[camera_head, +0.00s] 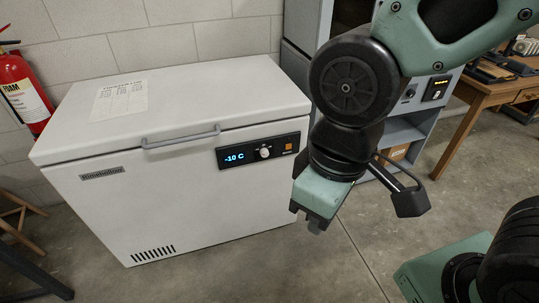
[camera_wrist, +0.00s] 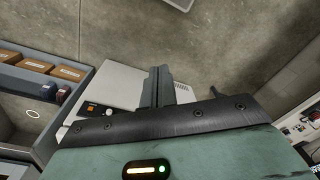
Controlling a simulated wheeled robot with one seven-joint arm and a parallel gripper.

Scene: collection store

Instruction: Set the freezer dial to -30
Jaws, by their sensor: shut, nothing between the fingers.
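The white chest freezer (camera_head: 180,160) stands against the wall with its lid closed. Its black control panel (camera_head: 259,151) is at the right of the front face; the display reads -10 C. The pale round freezer dial (camera_head: 265,153) sits just right of the display; its pointer mark is too small to read. In the wrist view the freezer (camera_wrist: 122,83) and dial (camera_wrist: 109,113) show partly, at the left. My gripper (camera_head: 314,226) is shut and empty, pointing down, right of and in front of the panel, apart from the dial. Its fingers also show in the wrist view (camera_wrist: 160,80).
A fire extinguisher (camera_head: 22,90) is at the far left. A grey shelf unit (camera_head: 400,132) with cardboard boxes (camera_wrist: 75,72) stands right of the freezer, and a wooden desk (camera_head: 490,92) beyond it. The floor (camera_head: 240,272) before the freezer is clear. A paper sheet (camera_head: 120,101) lies on the lid.

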